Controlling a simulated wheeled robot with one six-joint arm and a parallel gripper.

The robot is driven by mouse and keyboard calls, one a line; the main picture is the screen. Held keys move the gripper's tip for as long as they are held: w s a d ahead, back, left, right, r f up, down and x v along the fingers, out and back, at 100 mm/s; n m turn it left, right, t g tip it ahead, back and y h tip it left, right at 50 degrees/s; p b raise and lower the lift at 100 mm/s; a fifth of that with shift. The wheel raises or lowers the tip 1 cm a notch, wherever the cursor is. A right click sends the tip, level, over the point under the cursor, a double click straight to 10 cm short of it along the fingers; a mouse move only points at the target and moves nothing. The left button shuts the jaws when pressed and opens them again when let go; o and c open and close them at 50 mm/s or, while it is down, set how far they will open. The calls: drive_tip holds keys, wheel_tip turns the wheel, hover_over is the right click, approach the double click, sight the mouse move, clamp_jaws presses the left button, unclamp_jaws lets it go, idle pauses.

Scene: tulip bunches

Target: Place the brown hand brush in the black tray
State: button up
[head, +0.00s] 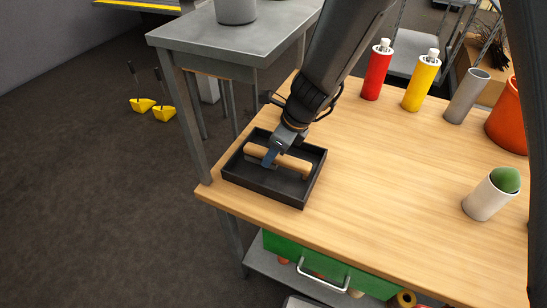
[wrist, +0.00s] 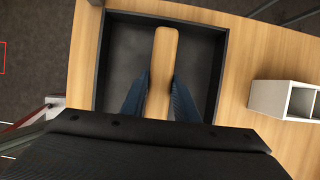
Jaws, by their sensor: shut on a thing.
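The black tray (head: 262,185) lies on the wooden table near its left corner. The brown hand brush (head: 294,162) is light wood-coloured and lies lengthwise inside the tray's outline. My gripper (head: 270,158) reaches down over the tray and is shut on the brush. In the wrist view the brush (wrist: 164,52) stands out between the two blue fingers of my gripper (wrist: 158,98), with the tray (wrist: 220,72) around it. Whether the brush touches the tray floor, I cannot tell. Its near end is hidden by my gripper in the wrist view.
A red bottle (head: 376,72), a yellow bottle (head: 420,82), a grey cup (head: 466,98) and an orange pot (head: 508,118) stand along the back. A white cup (head: 490,198) with a green ball is at the right. A grey side table (head: 235,45) stands behind the tray. The table's middle is clear.

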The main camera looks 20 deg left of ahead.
drive_tip(key=shift+f, duration=0.1)
drive_tip(key=shift+f, duration=0.15)
drive_tip(key=o, duration=1)
drive_tip(key=p+v, duration=0.1)
drive_tip(key=v, duration=1.2)
drive_tip(key=s+d+n+h, duration=0.2)
drive_tip(key=s+d+n, duration=0.2)
drive_tip(key=d+n, duration=0.5)
drive_tip(key=s+d+n+h, duration=0.2)
drive_tip(key=d+n, duration=0.8)
drive_tip(key=d, duration=1.5)
drive_tip(key=shift+s+f+h, duration=0.3)
drive_tip(key=shift+s+f, duration=0.05)
drive_tip(key=shift+s, duration=0.6)
